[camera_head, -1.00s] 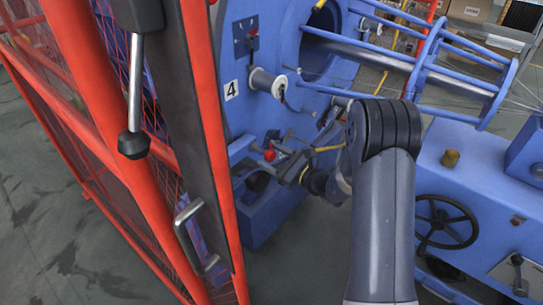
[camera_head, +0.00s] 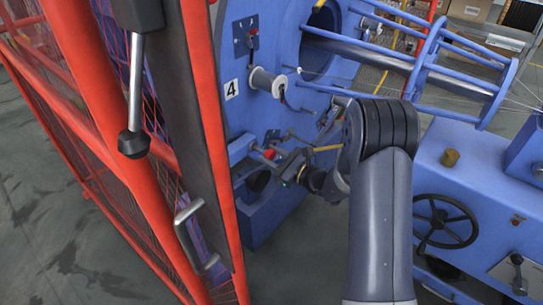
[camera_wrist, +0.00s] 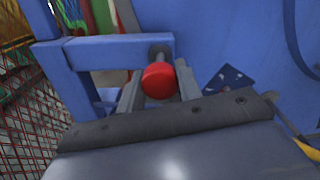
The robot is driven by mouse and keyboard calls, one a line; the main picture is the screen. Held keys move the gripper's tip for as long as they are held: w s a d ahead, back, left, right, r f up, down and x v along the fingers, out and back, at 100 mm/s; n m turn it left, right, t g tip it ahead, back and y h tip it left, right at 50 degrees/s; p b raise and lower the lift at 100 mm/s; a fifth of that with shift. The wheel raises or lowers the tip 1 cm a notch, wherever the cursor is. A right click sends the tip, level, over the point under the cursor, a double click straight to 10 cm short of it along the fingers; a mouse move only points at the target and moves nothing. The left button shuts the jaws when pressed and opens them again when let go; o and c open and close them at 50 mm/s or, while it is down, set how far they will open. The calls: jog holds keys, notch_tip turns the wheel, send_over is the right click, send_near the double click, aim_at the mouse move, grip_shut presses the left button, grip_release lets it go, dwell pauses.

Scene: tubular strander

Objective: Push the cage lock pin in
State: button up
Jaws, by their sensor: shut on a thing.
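The cage lock pin ends in a red knob (camera_head: 270,154) low on the blue machine, beside the round cage plate. In the wrist view the red knob (camera_wrist: 159,80) sits between the two grey fingers, at the end of a short metal shaft that enters a blue bracket (camera_wrist: 120,50). My gripper (camera_wrist: 158,92) is shut on the knob. In the head view my gripper (camera_head: 281,161) reaches the knob from the right, its fingers small and partly hidden by my wrist. How deep the pin sits in the bracket is hard to tell.
A red mesh guard with a handle (camera_head: 190,235) stands at the left. A white spool (camera_head: 267,82) and a number 4 label are on the blue plate above. A blue housing with a black handwheel (camera_head: 446,222) is at the right. Grey floor lies open at lower left.

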aim_at(262, 151)
jog(key=shift+w+a, duration=0.1)
grip_shut()
jog(key=b+x, duration=0.2)
jog(key=x, duration=0.1)
jog(key=shift+f, duration=0.15)
jog(key=o, duration=1.1)
grip_release()
jog(key=shift+a, duration=0.1)
jog(key=shift+o, duration=0.2)
jog(key=v, duration=1)
jog(key=shift+s+d, duration=0.2)
jog(key=shift+d, duration=0.1)
